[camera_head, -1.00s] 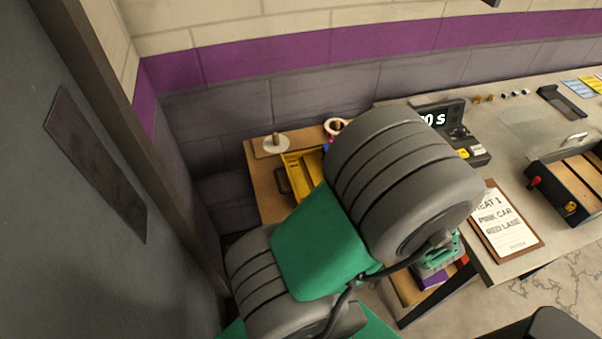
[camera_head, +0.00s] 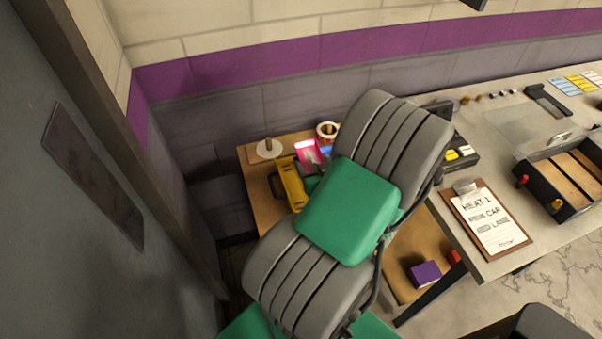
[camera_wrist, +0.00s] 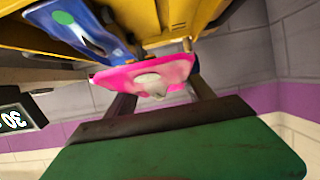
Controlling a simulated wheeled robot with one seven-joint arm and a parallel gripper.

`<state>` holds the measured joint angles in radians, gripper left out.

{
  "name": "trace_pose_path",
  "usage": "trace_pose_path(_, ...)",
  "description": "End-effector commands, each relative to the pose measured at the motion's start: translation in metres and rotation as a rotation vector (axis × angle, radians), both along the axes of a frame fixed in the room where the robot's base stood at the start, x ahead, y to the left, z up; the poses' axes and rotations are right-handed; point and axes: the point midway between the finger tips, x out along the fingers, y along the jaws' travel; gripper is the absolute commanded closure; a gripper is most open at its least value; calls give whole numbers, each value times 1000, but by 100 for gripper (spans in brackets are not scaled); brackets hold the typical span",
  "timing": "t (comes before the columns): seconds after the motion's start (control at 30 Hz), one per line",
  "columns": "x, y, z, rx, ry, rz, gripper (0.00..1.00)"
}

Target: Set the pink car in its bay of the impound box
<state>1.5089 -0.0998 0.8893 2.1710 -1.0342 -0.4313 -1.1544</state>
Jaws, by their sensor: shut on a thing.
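My gripper (camera_wrist: 160,92) is shut on the pink car (camera_wrist: 118,77), which shows between its two fingers in the wrist view with a pale patch on the near side. That view is upside down. A yellow box-like thing (camera_wrist: 225,12) and a blue piece (camera_wrist: 75,28) are close to the pink car; I cannot tell whether they touch it. In the head view the pink car (camera_head: 306,151) shows just left of my arm, beside the blue piece (camera_head: 325,150) and behind the yellow thing (camera_head: 292,184). My arm hides the gripper there. No label marks the impound box.
A wooden side table (camera_head: 258,190) carries a white disc with a peg (camera_head: 268,148) and a tape roll (camera_head: 327,130). At right, the grey bench holds a clipboard (camera_head: 488,218) and a black open box with wooden bays (camera_head: 545,190). A purple block (camera_head: 425,274) lies lower down.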

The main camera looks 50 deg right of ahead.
Motion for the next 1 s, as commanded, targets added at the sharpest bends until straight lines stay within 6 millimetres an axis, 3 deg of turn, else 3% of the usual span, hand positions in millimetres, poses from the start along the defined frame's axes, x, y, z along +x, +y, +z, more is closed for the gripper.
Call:
trace_pose_path(0.1, 15, 4, -20, 5, 2, 4, 87)
trace_pose_path(0.43, 43, 10, -54, 4, 2, 4, 87)
trace_pose_path(0.6, 40, 7, -77, 3, 1, -1, 87)
trace_pose_path(0.97, 40, 7, -82, -1, 1, -1, 87)
trace_pose_path(1.0, 40, 7, -80, 0, 1, -1, 36)
